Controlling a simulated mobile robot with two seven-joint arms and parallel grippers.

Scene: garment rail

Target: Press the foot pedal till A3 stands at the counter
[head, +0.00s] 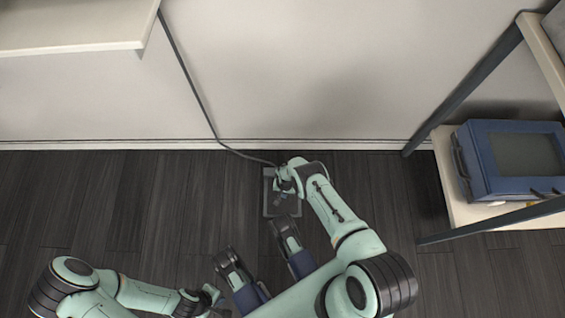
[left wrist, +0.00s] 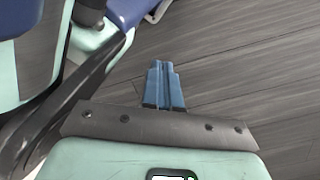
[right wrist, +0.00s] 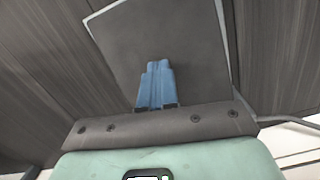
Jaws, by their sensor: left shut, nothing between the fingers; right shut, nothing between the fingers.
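The foot pedal (head: 292,208) is a flat dark grey plate on the floor near the wall, with a cable running from it. My right gripper (head: 279,201) is shut and empty, pointing down over the pedal. In the right wrist view, its blue fingertips (right wrist: 157,65) lie in front of the pedal plate (right wrist: 185,38); I cannot tell whether they touch it. My left gripper (head: 216,302) is low in the head view, left of the pedal. In the left wrist view, its fingers (left wrist: 161,68) are shut and empty above the floor. A3 is not in view.
A pale counter-like top (head: 75,46) juts out at the upper left. A shelf rack (head: 466,211) at the right holds a blue box (head: 483,160). The cable (head: 190,82) runs down the wall to the floor. The dark floor left of the pedal is clear.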

